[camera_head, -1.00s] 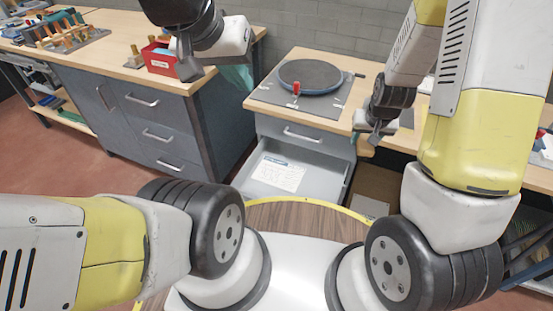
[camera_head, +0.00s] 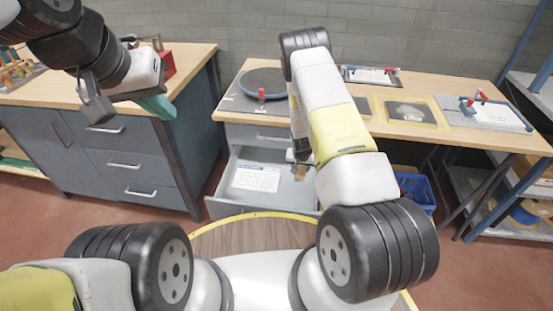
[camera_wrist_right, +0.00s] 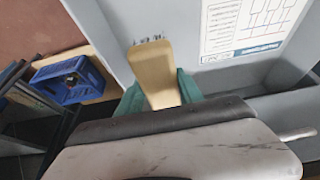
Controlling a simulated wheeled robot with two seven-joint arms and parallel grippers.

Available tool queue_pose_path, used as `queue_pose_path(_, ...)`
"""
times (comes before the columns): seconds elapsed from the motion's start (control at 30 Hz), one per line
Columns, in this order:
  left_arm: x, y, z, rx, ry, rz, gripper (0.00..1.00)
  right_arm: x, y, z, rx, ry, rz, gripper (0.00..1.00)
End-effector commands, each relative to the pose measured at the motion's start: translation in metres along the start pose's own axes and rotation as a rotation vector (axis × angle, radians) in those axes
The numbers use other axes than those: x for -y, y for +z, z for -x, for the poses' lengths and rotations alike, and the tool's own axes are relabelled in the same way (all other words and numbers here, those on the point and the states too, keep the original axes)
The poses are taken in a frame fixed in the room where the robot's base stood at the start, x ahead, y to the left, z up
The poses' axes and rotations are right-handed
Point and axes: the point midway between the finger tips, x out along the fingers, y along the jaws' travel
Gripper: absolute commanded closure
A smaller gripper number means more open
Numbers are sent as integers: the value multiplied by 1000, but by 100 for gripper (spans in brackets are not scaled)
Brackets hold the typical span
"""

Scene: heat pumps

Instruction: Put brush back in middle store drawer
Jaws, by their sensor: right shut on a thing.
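A drawer (camera_head: 215,205) stands pulled out under the closed top drawer (camera_head: 262,139) of the small cabinet, with a printed sheet (camera_head: 255,178) on its floor. My right gripper (camera_head: 299,164) is over the right part of this open drawer. The right wrist view shows its green fingers (camera_wrist_right: 160,96) shut on the brush (camera_wrist_right: 155,72), a wooden block with dark bristles at its far end. The brush is mostly hidden in the head view. My left gripper (camera_head: 153,105) hangs over the left workbench's front edge; its finger gap is not clear.
The left workbench (camera_head: 150,92) has closed drawers. A round turntable (camera_head: 268,83) with a red-handled item (camera_head: 261,95) sits on the cabinet top. A blue crate (camera_head: 418,190) is right of the drawer, under the long bench (camera_head: 440,128).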

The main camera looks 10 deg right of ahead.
Motion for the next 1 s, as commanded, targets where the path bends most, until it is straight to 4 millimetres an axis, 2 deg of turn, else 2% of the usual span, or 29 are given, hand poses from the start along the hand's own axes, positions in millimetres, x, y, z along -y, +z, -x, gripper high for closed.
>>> queue_pose_path(0.1, 0, 0, 0, 0, 0, 0, 100, 0, 11, -23, 3, 1, -1, 89)
queue_pose_path(0.2, 0, 0, 0, 0, 0, 0, 100, 0, 16, -37, 1, 1, 0, 89)
queue_pose_path(0.37, 0, 0, 0, 0, 0, 0, 100, 0, 22, -50, 1, 1, 0, 89)
queue_pose_path(0.6, 0, 0, 0, 0, 0, 0, 100, 0, 34, -80, 1, 0, 1, 89)
queue_pose_path(1.0, 0, 0, 0, 0, 0, 0, 100, 0, 36, -85, 1, 0, 0, 89)
